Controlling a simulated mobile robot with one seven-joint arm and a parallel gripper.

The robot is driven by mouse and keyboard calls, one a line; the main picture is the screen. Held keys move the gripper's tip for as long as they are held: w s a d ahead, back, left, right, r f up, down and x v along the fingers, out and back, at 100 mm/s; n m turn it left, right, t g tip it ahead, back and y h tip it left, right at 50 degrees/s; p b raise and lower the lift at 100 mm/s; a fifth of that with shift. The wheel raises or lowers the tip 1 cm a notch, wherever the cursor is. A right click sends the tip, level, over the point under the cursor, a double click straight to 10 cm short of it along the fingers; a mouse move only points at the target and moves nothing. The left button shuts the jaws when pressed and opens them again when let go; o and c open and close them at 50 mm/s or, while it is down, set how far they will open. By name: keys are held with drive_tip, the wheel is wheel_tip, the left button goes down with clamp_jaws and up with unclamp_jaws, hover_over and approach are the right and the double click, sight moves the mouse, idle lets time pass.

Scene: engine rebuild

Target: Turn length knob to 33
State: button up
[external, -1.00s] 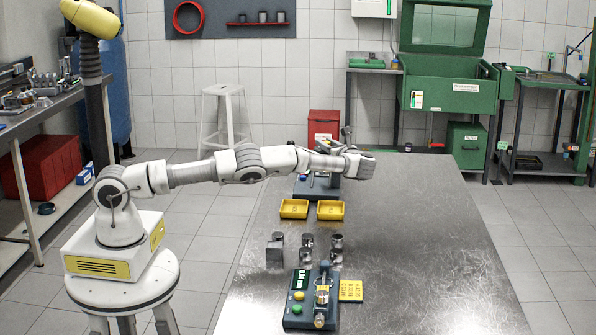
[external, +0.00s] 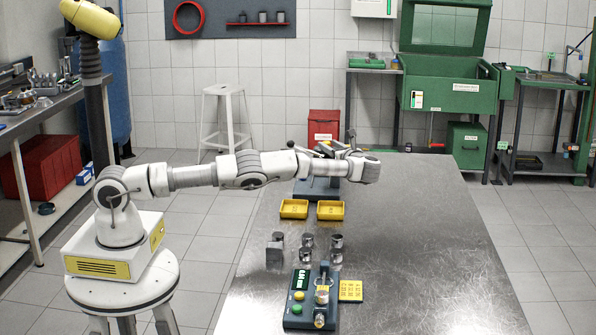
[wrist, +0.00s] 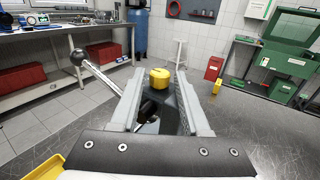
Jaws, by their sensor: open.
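A yellow round knob (wrist: 160,77) sits on top of a dark body (wrist: 165,105) in the wrist view. No scale or number is readable on it, and I cannot confirm that it is the length knob. My gripper (wrist: 160,72) is open, with one finger on each side of the knob and dark body. Whether either finger touches them is unclear. In the external view, my gripper (external: 326,148) is over the blue-grey device (external: 318,189) at the table's far end. My wrist hides most of that device.
A lever with a black ball (wrist: 77,57) sticks out left of my gripper. Two yellow trays (external: 294,208) lie nearer, then several metal cylinders (external: 307,241) and a gauge with a green display (external: 301,279). The table's right side (external: 430,240) is clear.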

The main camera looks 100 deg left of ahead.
wheel_tip(320, 180, up, 7)
drive_tip(key=w+d+p, duration=0.1)
drive_tip(key=d+p, duration=0.1)
drive_tip(key=p, duration=0.1)
idle(0.6)
